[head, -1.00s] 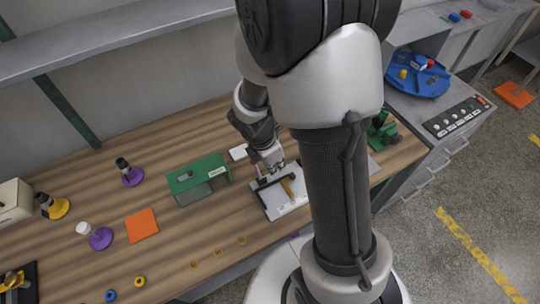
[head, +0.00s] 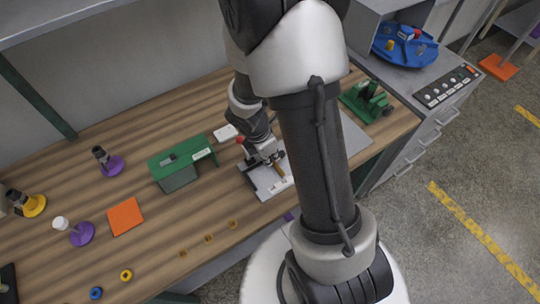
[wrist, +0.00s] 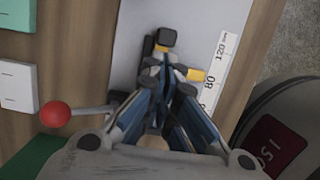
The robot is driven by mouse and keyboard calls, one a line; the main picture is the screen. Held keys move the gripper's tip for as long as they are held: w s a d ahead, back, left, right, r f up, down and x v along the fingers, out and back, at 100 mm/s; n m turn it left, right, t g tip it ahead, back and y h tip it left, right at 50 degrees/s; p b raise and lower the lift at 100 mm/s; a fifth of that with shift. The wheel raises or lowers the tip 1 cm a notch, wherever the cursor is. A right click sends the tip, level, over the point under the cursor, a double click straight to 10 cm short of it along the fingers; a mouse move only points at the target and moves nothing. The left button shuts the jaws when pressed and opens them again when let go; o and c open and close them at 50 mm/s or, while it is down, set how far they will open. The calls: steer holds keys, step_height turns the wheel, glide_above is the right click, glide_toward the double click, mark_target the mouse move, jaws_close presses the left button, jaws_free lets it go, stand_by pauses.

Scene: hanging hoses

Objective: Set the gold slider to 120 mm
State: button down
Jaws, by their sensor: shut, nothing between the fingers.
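The gold slider (wrist: 195,75) sits on a rail on a pale plate, partly hidden by my fingers. Its yellow edge is beside the white scale (wrist: 213,70), close to the 80 label. The 120 label is farther up the scale, and the exact reading cannot be told. A black end block (wrist: 167,38) stands at the rail's far end. My gripper (wrist: 170,68) is shut and empty, with its fingertips over the rail right next to the slider. I cannot tell whether they touch. In the head view my gripper (head: 275,161) is above the plate (head: 264,184).
A red knob on a lever (wrist: 54,114) is left of my gripper. A green box-shaped stand (head: 180,164) and white block (head: 225,133) are farther left. A green device (head: 366,101) is to the right.

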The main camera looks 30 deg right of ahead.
steer(key=d+p, duration=0.1)
steer(key=d, duration=0.3)
steer(key=shift+w, duration=0.1)
